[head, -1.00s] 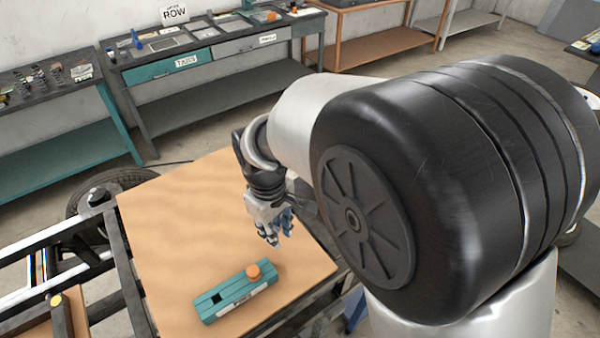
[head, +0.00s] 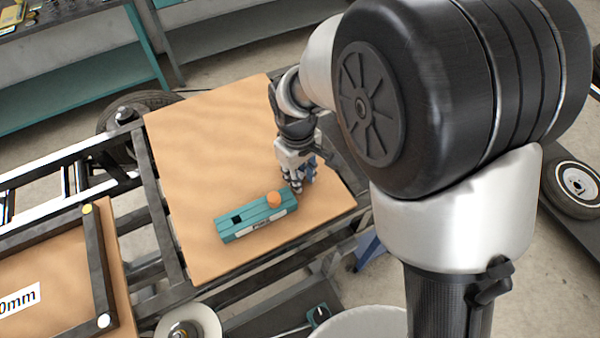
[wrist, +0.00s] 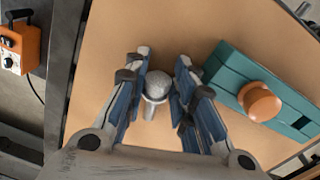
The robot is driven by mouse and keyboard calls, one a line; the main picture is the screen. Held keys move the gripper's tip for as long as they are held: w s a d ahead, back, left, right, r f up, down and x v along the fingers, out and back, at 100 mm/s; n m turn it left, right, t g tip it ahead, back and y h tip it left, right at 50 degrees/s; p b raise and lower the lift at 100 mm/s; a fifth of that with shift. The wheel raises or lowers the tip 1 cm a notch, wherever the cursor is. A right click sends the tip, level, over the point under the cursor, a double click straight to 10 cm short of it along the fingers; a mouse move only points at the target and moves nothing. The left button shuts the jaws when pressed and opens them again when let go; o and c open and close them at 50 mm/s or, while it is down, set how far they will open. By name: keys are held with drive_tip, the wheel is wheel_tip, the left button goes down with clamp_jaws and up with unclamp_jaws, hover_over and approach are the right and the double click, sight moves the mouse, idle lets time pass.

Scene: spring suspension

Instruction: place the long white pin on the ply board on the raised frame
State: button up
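The ply board (head: 200,160) lies flat on a dark raised frame and also fills the wrist view (wrist: 110,40). My gripper (head: 297,186) is low over its right part, beside the teal block. In the wrist view my gripper (wrist: 160,80) has its blue-padded fingers closed in on both sides of the pale pin (wrist: 158,84). The pin's rounded end and part of its shaft show between the fingers. In the head view the fingers hide the pin. I cannot tell whether its lower end touches the board.
A teal block (head: 232,231) with an orange knob (head: 274,199) sits on the board close to my gripper. The board's left and back areas are bare. Another board with a dark frame (head: 98,260) stands at lower left. An orange box (wrist: 12,50) is beyond the board in the wrist view.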

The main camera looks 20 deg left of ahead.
drive_tip(key=shift+o, duration=0.5)
wheel_tip(320, 180, up, 12)
drive_tip(key=p, duration=0.2)
drive_tip(key=shift+s+r, duration=0.2)
drive_tip(key=shift+s, duration=0.05)
